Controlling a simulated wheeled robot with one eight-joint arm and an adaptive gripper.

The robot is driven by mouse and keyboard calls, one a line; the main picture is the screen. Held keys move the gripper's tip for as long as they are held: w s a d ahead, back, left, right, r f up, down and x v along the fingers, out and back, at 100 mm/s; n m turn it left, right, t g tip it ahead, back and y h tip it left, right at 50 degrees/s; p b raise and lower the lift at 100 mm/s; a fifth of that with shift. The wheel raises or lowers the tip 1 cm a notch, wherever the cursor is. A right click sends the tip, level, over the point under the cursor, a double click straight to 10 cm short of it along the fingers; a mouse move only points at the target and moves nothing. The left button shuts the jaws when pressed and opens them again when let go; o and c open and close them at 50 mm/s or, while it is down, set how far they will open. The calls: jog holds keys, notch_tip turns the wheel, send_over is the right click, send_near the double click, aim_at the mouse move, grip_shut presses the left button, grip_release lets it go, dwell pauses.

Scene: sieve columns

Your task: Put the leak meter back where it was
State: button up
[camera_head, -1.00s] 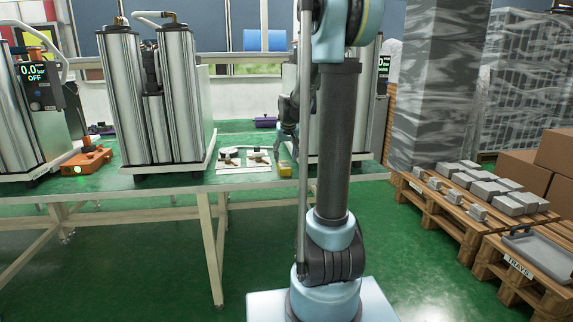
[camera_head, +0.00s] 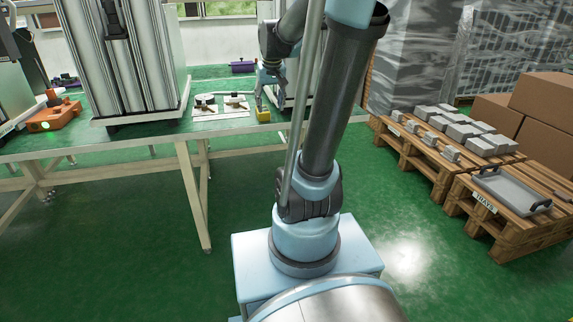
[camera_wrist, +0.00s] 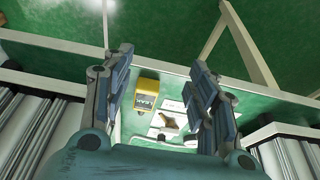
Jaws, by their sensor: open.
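A small yellow device, which I take to be the leak meter (camera_head: 263,114), sits on the green bench top near its front edge. In the wrist view the yellow meter (camera_wrist: 146,92) shows a dark display and lies between the fingers as seen from above. My gripper (camera_head: 270,92) is open and empty, close above the meter. In the wrist view my gripper's two fingers (camera_wrist: 162,62) are spread wide, and I see no contact with the meter. Where the meter stood before is not shown.
White plates with fittings (camera_head: 221,107) lie just left of the meter. A tall silver column unit (camera_head: 150,60) stands further left, beside an orange device (camera_head: 53,115). Another column is partly hidden behind my arm. Pallets with grey blocks (camera_head: 470,135) and a tray (camera_head: 512,188) stand right.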

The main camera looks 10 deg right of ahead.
jog(key=s+f, duration=0.6)
jog(key=s, duration=0.6)
jog(key=s+f+g, duration=0.1)
jog(key=s+f, duration=0.6)
jog(key=s, duration=0.5)
jog(key=shift+s+d+g, duration=0.15)
jog(key=shift+d+g, duration=0.15)
jog(key=shift+w+f, duration=0.2)
jog(key=shift+w, duration=0.3)
